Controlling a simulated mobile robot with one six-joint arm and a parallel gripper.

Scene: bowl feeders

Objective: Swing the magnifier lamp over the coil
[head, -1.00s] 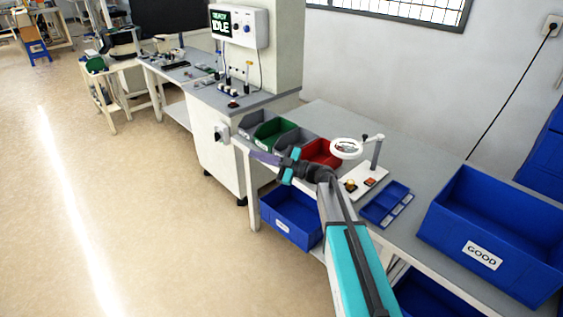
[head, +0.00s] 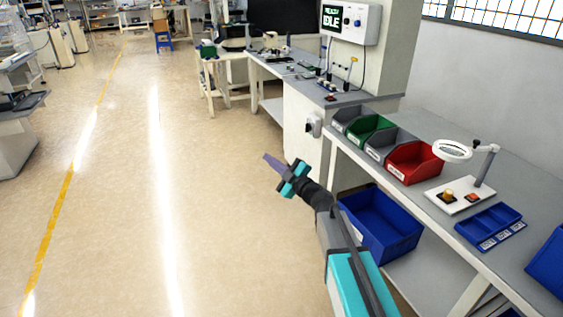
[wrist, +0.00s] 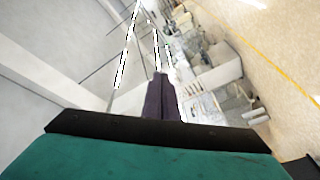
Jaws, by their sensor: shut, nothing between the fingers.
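The magnifier lamp (head: 453,151) has a white ring head on a grey post at the right of the head view. It stands on a white base plate (head: 460,208) on the grey bench. The coil (head: 447,196), a small copper-coloured piece, sits on that plate, below the ring and near its left side. An orange-red piece (head: 473,197) lies to its right. My gripper (head: 268,158) is out over the floor, left of the bench and well apart from the lamp. Its purple fingers (wrist: 161,97) are together and empty in the wrist view.
Grey, green and red bins (head: 416,162) line the bench's back left. A blue divided tray (head: 490,226) lies in front of the plate. A blue crate (head: 380,222) is below the bench edge. A control box (head: 350,21) reads IDLE.

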